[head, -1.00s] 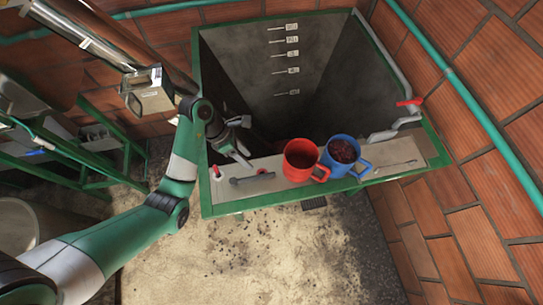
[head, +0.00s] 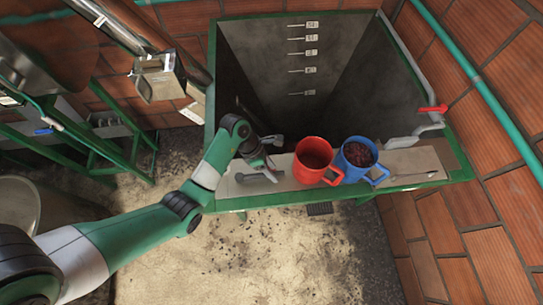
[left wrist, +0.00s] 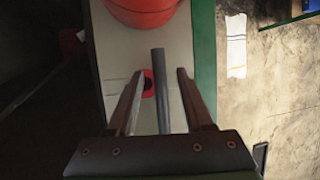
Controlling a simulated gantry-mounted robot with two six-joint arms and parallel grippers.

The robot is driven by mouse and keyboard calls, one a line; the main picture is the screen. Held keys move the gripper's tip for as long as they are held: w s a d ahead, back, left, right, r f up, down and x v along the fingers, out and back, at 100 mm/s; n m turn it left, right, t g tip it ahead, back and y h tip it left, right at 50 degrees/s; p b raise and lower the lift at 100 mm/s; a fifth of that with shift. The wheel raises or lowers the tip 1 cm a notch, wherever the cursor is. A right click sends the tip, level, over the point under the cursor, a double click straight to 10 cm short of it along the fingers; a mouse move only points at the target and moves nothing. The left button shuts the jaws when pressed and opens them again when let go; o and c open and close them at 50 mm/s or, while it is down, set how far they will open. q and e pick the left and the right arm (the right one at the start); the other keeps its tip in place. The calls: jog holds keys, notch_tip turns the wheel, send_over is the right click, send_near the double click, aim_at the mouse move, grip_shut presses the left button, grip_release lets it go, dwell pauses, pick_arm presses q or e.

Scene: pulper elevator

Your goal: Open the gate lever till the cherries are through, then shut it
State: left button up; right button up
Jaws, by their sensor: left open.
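A dark grey bar, which looks like the gate lever (left wrist: 161,85), lies along the pale ledge of a deep tank; it also shows in the head view (head: 252,177). My left gripper (head: 266,169) is over this ledge, just left of the red mug. In the left wrist view the open left gripper (left wrist: 155,85) has a finger on each side of the bar, with gaps showing. Dark red cherries (head: 357,154) fill a blue mug (head: 356,170). My right gripper is not in view.
A red mug (head: 312,172), seemingly empty, stands close to the right of my gripper. The green-framed tank (head: 300,60) has level labels on its back wall. A red-handled valve (head: 433,108) is at its right. A spoon (head: 412,177) lies on the ledge.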

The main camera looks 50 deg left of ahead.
pick_arm(q)
grip_shut()
jog(key=shift+r, duration=0.1)
dwell(1.2)
